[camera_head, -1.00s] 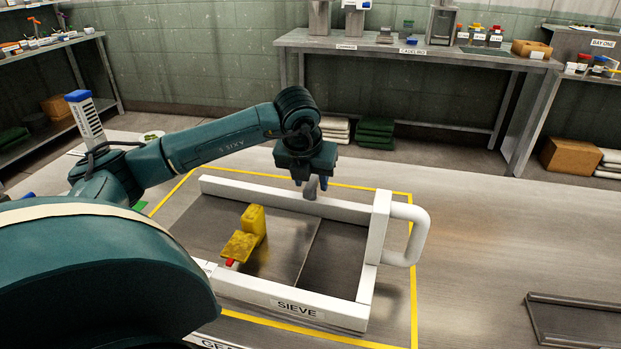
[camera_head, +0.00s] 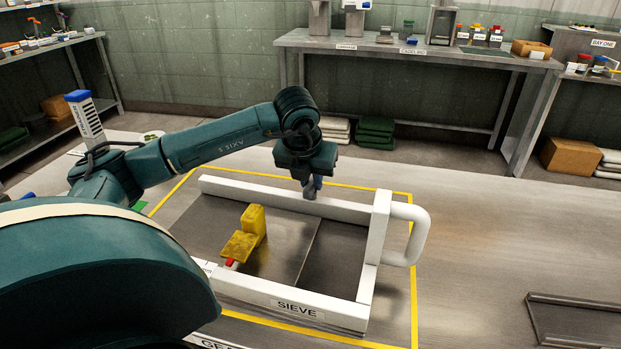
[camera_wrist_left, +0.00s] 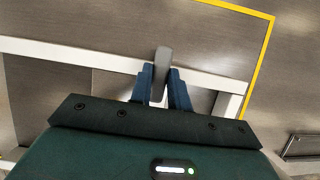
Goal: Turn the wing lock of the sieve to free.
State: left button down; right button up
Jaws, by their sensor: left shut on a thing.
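The sieve (camera_head: 366,314) is a white frame with a looped handle (camera_head: 410,235) on its right side and a "SIEVE" label on its front bar. My left gripper (camera_head: 311,190) is over the far bar of the sieve, pointing down. It is shut on a small grey upright piece, the wing lock, which shows between the blue fingers in the left wrist view (camera_wrist_left: 162,62). The fingers hide part of the wing lock in the head view. My right gripper is not in view.
A yellow block-shaped piece (camera_head: 254,224) with a red tip stands inside the frame. Yellow tape (camera_head: 413,290) outlines the area. A dark tray (camera_head: 575,325) lies at the lower right.

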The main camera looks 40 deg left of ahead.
pick_arm(q)
jog(key=shift+m, duration=0.4)
jog(key=m+h+b, duration=0.1)
jog(key=m+b, duration=0.1)
jog(key=m, duration=0.1)
jog(key=shift+a+f+t, duration=0.1)
jog(key=shift+a+t, duration=0.05)
jog(key=shift+t, duration=0.15)
jog(key=m+h, duration=0.2)
jog(key=m, duration=0.2)
jog(key=shift+a, duration=0.1)
jog(key=m, duration=0.1)
jog(key=m+h, duration=0.1)
jog(key=m, duration=0.1)
jog(key=m+g+p, duration=0.1)
jog(key=m, duration=0.1)
jog(key=shift+w+a+r+h, duration=0.1)
jog(key=shift+r+h, duration=0.15)
jog(key=shift+h, duration=0.05)
jog(key=shift+w+f+m+g+h+p, duration=0.1)
jog(key=shift+m+g+h+p, duration=0.35)
jog(key=shift+m, duration=0.85)
jog(key=shift+m+g+h+p, duration=0.3)
jog(key=shift+m+p, duration=0.2)
jog(key=shift+m, duration=0.8)
jog(key=c, duration=1.3)
grip_release()
jog(key=shift+a, duration=0.1)
